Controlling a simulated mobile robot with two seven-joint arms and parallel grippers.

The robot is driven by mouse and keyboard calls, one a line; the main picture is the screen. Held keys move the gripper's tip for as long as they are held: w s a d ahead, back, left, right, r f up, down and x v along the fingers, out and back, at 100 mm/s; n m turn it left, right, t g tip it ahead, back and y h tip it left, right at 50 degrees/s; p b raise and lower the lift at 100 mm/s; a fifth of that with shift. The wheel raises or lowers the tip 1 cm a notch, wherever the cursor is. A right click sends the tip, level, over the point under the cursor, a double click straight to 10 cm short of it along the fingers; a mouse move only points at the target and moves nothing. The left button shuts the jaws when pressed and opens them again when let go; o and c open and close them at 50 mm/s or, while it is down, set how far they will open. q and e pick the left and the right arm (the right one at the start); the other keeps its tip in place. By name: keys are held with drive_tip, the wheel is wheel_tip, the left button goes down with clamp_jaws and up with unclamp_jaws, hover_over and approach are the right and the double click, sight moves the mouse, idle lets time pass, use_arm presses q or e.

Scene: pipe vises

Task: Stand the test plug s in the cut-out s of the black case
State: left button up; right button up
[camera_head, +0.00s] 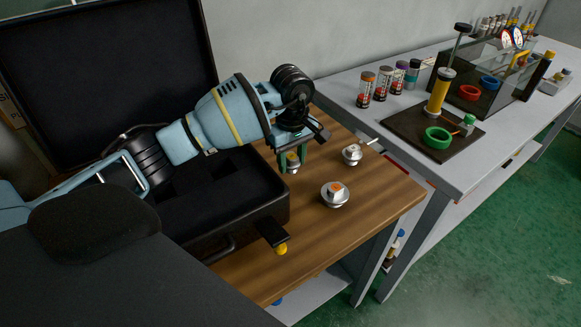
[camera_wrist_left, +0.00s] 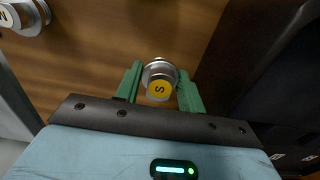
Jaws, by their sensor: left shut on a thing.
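The open black case (camera_head: 252,207) lies to the left of the plug. Dark cut-outs show in its insert, partly hidden by my left arm; their letters cannot be read in the head view. My right gripper is not in view.
A grey bench (camera_head: 420,165) with bottles stands to the right.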

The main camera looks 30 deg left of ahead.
sight(292, 171)
use_arm(q)
drive_tip(key=shift+f, duration=1.7)
drive_tip(key=shift+f, duration=0.1)
drive_tip(key=shift+f, duration=0.15)
drive_tip(key=o, duration=1)
wheel_tip(292, 171, up, 12)
drive_tip(key=shift+r, duration=0.25)
